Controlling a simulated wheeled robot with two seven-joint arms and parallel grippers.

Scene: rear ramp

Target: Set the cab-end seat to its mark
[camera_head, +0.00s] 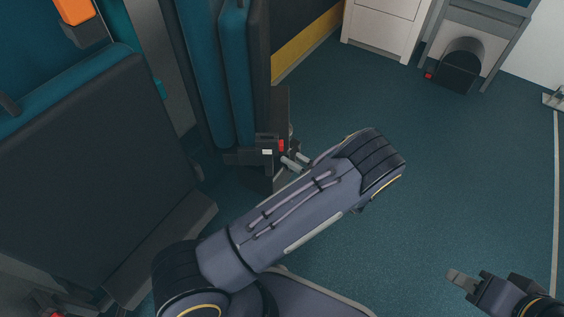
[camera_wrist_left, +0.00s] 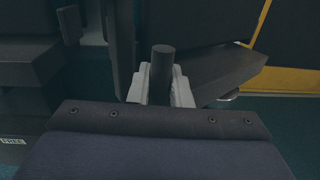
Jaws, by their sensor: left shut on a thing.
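A folded teal and black seat (camera_head: 235,75) stands upright at the upper middle of the head view. Its dark base has a small red piece (camera_head: 281,145) and a white label (camera_head: 267,152). My left gripper (camera_head: 296,161) is beside this base, partly hidden by my own arm. In the left wrist view its pale fingers (camera_wrist_left: 161,88) are shut on a dark upright round handle (camera_wrist_left: 163,58). I cannot tell for certain whether this is the cab-end seat, and I cannot make out its mark. My right gripper (camera_head: 462,280) is at the lower right, away from the seats; its finger gap is unclear.
Another seat with a large dark panel (camera_head: 95,150) stands at the left. A white cabinet (camera_head: 385,25) and a grey frame with a dark rounded unit (camera_head: 458,68) stand at the back. A yellow strip (camera_head: 305,47) runs along the wall. The blue-green floor (camera_head: 450,180) at the right is clear.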

